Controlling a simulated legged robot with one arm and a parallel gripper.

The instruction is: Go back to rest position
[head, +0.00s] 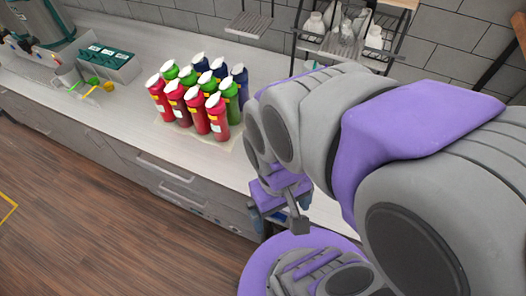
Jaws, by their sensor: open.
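My grey and purple arm fills the right side of the head view, bent close to my body. My gripper (281,211) is at the arm's end, low in the middle of the view, in front of the counter's drawer fronts. It is open, and I see nothing between its fingers. Part of it is hidden behind the arm links.
Several red, green and blue pump bottles (198,98) stand on the counter (125,45), left of my arm. Green-topped boxes (105,60) and small scoops (98,87) are farther left. A wire rack (345,40) holds white bottles behind.

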